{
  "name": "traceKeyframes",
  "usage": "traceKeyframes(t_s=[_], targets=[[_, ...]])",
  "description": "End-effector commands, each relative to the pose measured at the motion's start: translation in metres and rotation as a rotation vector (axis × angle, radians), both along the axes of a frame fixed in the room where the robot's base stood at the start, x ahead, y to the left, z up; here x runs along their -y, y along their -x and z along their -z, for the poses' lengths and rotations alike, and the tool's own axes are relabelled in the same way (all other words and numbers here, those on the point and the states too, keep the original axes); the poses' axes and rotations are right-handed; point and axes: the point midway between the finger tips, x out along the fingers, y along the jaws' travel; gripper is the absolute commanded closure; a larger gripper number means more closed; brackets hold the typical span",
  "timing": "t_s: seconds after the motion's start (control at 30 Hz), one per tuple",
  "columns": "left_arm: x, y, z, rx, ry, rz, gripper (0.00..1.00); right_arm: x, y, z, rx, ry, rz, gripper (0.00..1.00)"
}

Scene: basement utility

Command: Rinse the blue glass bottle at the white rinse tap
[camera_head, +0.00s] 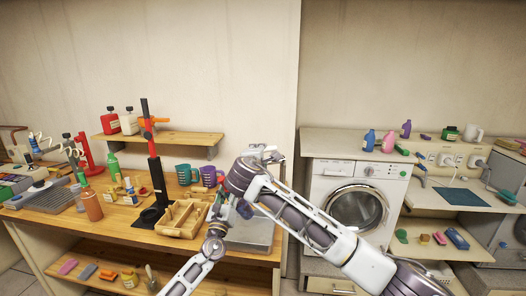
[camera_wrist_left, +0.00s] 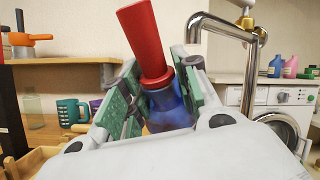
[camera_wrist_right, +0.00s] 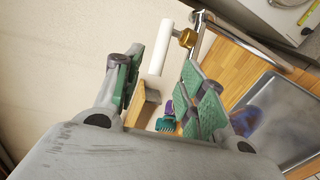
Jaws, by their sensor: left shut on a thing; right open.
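The blue glass bottle (camera_wrist_left: 167,106) is between the fingers of my left gripper (camera_wrist_left: 160,100), which is shut on it. A red piece (camera_wrist_left: 143,38) rises from the bottle's top, leaning left in the left wrist view. The chrome tap (camera_wrist_left: 232,22) arches up to the right of the bottle, apart from it. In the right wrist view its white handle (camera_wrist_right: 160,46) with a brass fitting (camera_wrist_right: 187,38) lies ahead of my open right gripper (camera_wrist_right: 160,88). I cannot tell whether the fingers touch the handle. In the head view the arms largely hide the tap (camera_head: 268,154).
A metal basin (camera_head: 252,236) lies below the tap. A wooden divided tray (camera_head: 182,218), mugs (camera_head: 208,174) and a red-and-black stand (camera_head: 154,160) are to its left. A washing machine (camera_head: 354,196) stands right. A shelf (camera_head: 160,139) holds bottles.

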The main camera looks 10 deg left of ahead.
Motion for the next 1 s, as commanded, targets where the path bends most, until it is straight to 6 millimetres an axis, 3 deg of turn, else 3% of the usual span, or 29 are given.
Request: traceKeyframes(t_s=[1.0], targets=[[0.0,0.0,-0.003,0.004,0.001,-0.001,1.0,0.002,-0.071,0.012,0.0,0.0,0.0,0.59]])
